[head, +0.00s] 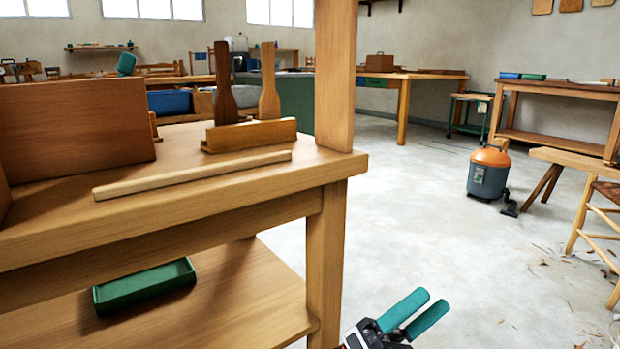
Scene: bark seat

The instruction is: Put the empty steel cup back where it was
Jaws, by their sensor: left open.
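No steel cup shows in the head view. My left gripper (430,300) is at the bottom of the picture, to the right of the near workbench's front leg. Its two teal fingers are apart, with nothing visible between them. It is over the pale floor, clear of the bench. My right gripper is not in view.
The near wooden workbench (230,190) fills the left, with a wooden strip (192,175), a slotted block holding paddles (252,135) and a green tray (145,286) on its lower shelf. An orange-topped vacuum (488,172) stands on the right. The middle floor is open.

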